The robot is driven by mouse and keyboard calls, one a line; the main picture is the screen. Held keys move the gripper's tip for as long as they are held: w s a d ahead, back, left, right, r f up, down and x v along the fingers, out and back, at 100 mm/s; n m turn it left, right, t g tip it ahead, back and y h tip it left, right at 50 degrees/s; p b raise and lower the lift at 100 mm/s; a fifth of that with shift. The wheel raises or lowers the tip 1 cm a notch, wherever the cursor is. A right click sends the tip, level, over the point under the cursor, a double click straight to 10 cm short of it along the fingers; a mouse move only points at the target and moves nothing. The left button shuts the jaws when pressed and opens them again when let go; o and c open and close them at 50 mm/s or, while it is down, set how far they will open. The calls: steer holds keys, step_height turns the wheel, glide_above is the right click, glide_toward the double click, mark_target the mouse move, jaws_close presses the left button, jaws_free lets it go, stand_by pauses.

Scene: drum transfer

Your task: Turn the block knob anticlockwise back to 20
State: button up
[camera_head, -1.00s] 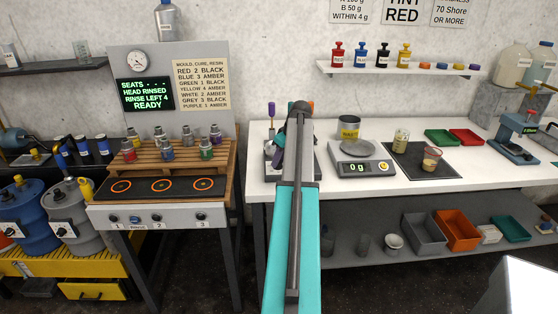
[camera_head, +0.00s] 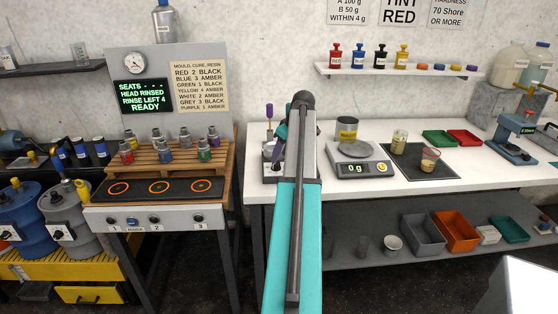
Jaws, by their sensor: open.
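The console (camera_head: 175,217) at the left has a pale front panel with several small knobs. The knob's pointer and any scale are too small to read. My arm, teal with a dark upper link, rises through the middle of the view, well to the right of the panel. Nothing of mine touches the knobs.
A wooden rack (camera_head: 150,158) with several small coloured pots stands above three orange-ringed hot plates. A green screen (camera_head: 142,96) reads READY. On the white bench, a scale (camera_head: 362,168) reads 0 g. Blue and grey drums (camera_head: 62,215) stand left of the console.

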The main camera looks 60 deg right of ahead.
steer(key=b+v, duration=0.1)
steer(key=v, duration=0.8)
steer(key=shift+s+r, duration=0.15)
steer(key=shift+r, duration=0.05)
steer(key=shift+a+f, duration=0.1)
stand_by(0.4)
